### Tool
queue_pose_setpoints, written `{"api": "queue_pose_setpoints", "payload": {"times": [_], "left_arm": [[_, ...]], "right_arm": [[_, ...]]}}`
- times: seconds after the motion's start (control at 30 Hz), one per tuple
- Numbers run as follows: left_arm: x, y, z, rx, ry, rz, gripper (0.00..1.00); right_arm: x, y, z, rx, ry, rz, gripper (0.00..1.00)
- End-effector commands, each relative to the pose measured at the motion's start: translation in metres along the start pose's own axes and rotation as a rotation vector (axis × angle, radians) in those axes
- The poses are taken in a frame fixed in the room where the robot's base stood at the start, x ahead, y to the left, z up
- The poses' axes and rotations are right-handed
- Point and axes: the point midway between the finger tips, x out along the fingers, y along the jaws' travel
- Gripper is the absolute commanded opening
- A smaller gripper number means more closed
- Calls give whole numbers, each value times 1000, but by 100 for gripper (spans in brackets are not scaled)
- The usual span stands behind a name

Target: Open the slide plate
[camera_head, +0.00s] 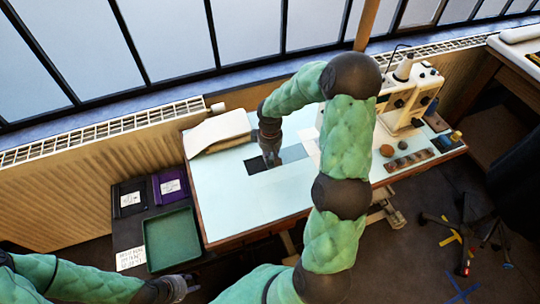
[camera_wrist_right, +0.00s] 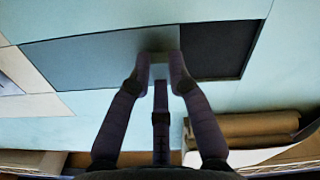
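The slide plate (camera_head: 293,153) is a grey panel set in the pale blue sewing table (camera_head: 230,205). A dark rectangular opening (camera_head: 258,164) lies beside it, to its left in the head view. In the right wrist view the plate (camera_wrist_right: 85,62) is at left and the opening (camera_wrist_right: 220,50) at right. My right gripper (camera_head: 271,158) points down at the plate's edge beside the opening. In the right wrist view its fingertips (camera_wrist_right: 160,62) are apart over the plate; whether they touch it I cannot tell. My left gripper (camera_head: 185,287) is low, off the table; its fingers are unclear.
A folded cream cloth (camera_head: 217,131) lies at the table's back left. A white sewing machine (camera_head: 408,95) stands at the right, with small items (camera_head: 408,160) before it. A green tray (camera_head: 172,240) sits left of the table. The table's front left is clear.

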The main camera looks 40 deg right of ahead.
Motion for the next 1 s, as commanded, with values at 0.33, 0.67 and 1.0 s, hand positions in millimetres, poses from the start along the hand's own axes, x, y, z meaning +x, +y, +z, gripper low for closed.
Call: {"api": "queue_pose_setpoints", "payload": {"times": [0.33, 0.67, 1.0], "left_arm": [[2, -1, 0, 0, 0, 0, 40], [5, -2, 0, 0, 0, 0, 40], [5, -2, 0, 0, 0, 0, 40]], "right_arm": [[0, -14, -8, -4, 3, 0, 0], [0, -60, -32, -2, 4, 0, 0], [-1, -62, -33, 0, 4, 1, 21]]}}
